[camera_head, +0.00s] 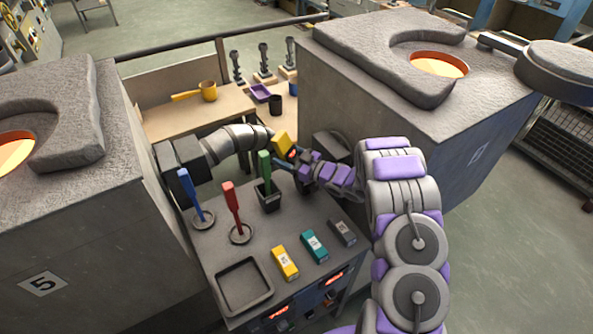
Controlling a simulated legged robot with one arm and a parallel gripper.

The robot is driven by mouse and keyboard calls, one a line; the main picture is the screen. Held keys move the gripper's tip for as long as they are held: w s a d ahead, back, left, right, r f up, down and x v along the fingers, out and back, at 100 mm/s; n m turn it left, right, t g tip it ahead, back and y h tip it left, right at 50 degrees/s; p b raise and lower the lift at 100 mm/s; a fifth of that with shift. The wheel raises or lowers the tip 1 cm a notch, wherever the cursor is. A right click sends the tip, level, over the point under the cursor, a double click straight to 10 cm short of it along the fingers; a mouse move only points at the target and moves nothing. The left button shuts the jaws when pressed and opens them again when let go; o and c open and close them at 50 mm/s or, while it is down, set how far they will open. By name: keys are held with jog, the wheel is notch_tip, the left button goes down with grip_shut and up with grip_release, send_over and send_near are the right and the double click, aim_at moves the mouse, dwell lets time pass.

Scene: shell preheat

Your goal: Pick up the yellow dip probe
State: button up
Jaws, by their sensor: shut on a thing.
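My gripper (290,155) is above the back of the grey bench, with its jaws shut on the yellow dip probe (282,143). Only a short yellow block of the probe shows, tilted, at the fingertips; the rest is hidden or too small to tell. The green probe (265,170) stands upright in a dark square holder just left of and below my gripper. The red probe (231,203) and the blue probe (190,190) stand in round holders further left.
A jointed grey arm (235,140) on a dark box reaches close to the yellow probe from the left. An empty tray (244,286) and yellow, teal and grey labelled blocks lie in front. Furnaces with glowing openings (440,64) flank the bench. A yellow ladle (208,92) lies behind.

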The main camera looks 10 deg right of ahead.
grip_shut()
